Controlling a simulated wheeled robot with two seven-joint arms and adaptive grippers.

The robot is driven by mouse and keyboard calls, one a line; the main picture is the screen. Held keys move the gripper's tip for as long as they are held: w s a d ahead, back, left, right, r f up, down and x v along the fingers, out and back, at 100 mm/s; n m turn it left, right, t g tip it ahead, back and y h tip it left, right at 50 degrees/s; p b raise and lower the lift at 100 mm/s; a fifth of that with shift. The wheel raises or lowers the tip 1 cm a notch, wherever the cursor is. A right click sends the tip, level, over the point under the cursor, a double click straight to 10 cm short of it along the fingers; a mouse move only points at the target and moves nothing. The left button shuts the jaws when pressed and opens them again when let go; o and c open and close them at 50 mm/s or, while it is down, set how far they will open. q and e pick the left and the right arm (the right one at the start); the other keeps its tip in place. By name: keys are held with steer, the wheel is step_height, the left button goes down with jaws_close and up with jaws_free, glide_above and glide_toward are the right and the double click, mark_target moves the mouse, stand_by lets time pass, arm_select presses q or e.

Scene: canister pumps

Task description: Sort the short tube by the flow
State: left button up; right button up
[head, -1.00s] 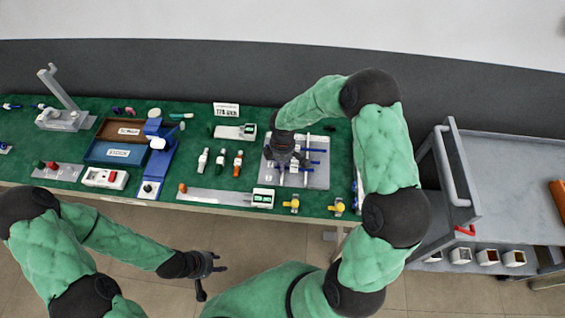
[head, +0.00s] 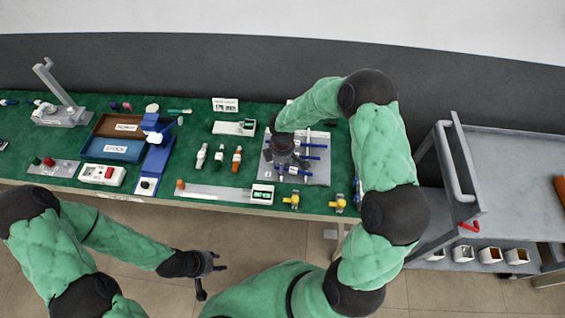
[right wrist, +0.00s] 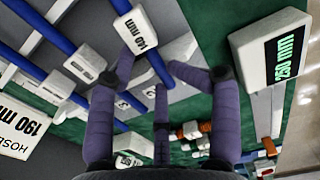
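Blue tubes with white tags lie across a grey rack plate (head: 322,176) right of the table's middle. One tube (head: 314,146) shows at the rack's back right. In the right wrist view, a tag reading 140 mm (right wrist: 138,32) sits on a blue tube, just beyond the fingertips. My right gripper (head: 288,158) points down over the rack and hides part of it. Its purple fingers (right wrist: 150,72) are spread with a gap between the tips; contact with the tube cannot be told. My left gripper (head: 220,262) is open and empty, in front of the table.
A long gauge (head: 215,191) has a display reading 250 mm (right wrist: 270,50). Brown (head: 125,125) and blue (head: 110,150) trays stand left. Several small bottles (head: 219,156) and yellow valves (head: 292,200) are near the rack. A grey cart (head: 510,180) stands right.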

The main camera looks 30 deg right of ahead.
steer(key=shift+w+d+r, duration=0.1)
steer(key=shift+w+r, duration=0.05)
steer(key=shift+r, duration=0.05)
stand_by(0.3)
steer(key=shift+r, duration=0.25)
step_height(320, 180, up, 11)
steer(key=shift+r, duration=0.15)
stand_by(0.6)
